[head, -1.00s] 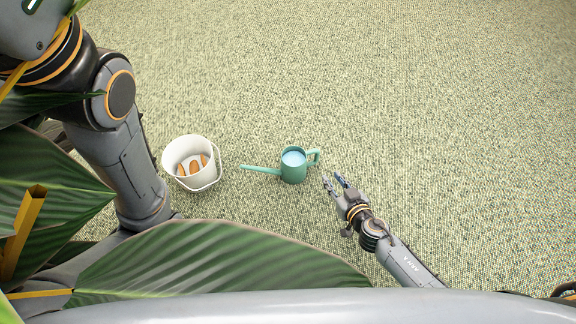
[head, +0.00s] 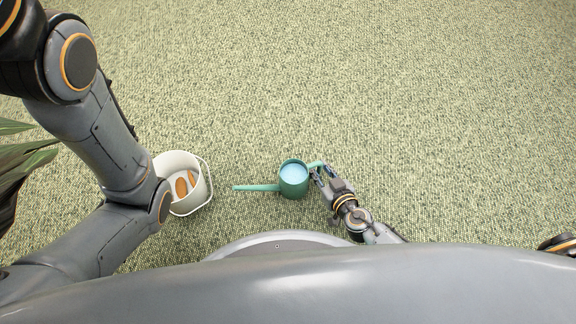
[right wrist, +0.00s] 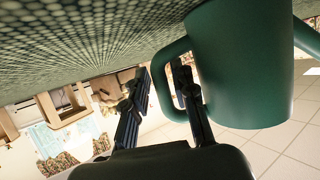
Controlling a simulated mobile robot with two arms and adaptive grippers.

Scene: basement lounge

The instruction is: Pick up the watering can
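The teal watering can (head: 293,186) stands upright on the carpet in the head view, with pale blue showing in its open top. Its spout points left and its handle points right. My right gripper (head: 320,173) is at the handle. In the right wrist view the can's body (right wrist: 240,65) is at upper right, and the handle's outer bar (right wrist: 161,75) lies between the two spread fingers (right wrist: 166,85). The fingers look apart, not closed on the bar. My left arm crosses the left of the head view; its gripper is not visible.
A white bucket (head: 200,192) with orange-brown items (head: 181,187) inside stands left of the can, partly behind my left arm. Green leaves (head: 25,155) are at the left edge. The carpet (head: 400,80) beyond and to the right is clear.

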